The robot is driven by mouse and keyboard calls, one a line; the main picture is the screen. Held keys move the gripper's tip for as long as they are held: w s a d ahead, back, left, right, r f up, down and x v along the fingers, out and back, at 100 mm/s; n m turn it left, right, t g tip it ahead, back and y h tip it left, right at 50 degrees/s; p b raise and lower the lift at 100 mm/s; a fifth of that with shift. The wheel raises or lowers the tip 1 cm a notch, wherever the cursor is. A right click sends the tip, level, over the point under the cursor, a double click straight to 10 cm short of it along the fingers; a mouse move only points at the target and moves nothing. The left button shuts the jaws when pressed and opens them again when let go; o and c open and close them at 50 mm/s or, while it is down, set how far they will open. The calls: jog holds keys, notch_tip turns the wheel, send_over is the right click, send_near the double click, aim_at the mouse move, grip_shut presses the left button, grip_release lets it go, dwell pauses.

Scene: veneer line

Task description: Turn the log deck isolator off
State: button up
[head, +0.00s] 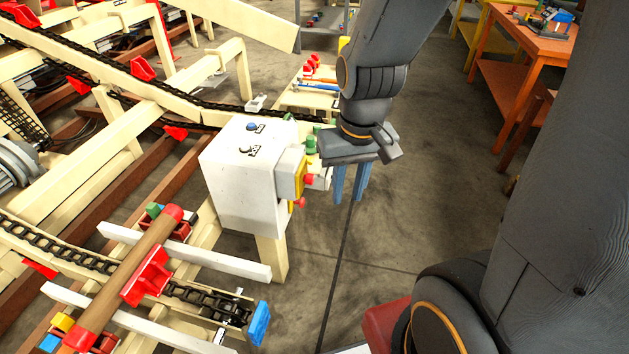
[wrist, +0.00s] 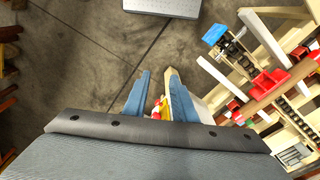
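A white control box (head: 235,185) stands on a cream post beside the log deck. A yellow unit with red parts (head: 292,176), which looks like the isolator, is on its right face. A red knob (head: 308,179) sticks out of it; its setting cannot be told. My gripper (head: 351,188) points down just right of the box, its two blue fingers apart with nothing visibly held. In the wrist view the fingers of my gripper (wrist: 159,82) are also spread. A red part (wrist: 157,110) and yellow edge show between their bases, partly hidden by the gripper body.
Green buttons (head: 311,143) sit near my wrist on the box's far side. The log deck with chains and a log (head: 130,275) fills the left. An orange table (head: 535,45) stands at the back right. The floor (head: 440,150) right of the box is clear.

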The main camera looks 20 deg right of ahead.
jog(key=o, duration=0.4)
jog(key=f+m+g+y+b, duration=0.1)
jog(key=f, duration=0.2)
jog(key=f+m+g+y+b, duration=0.1)
jog(key=f+m+b, duration=0.1)
jog(key=f, duration=0.1)
jog(key=f+m+g+y+b, duration=0.1)
jog(key=f+m+b, duration=0.1)
jog(key=f, duration=0.1)
jog(key=shift+s+a, duration=0.15)
jog(key=shift+s, duration=0.1)
jog(key=shift+o, duration=0.2)
jog(key=m+t+y+b, duration=1.1)
jog(key=m+y+b, duration=0.15)
jog(key=m, duration=0.35)
send_near(313, 179)
jog(key=w+a, duration=0.1)
jog(key=x, duration=0.7)
jog(key=shift+w+a+f, duration=0.15)
jog(key=shift+a+f, duration=0.1)
jog(key=shift+c, duration=0.4)
jog(key=c, duration=1)
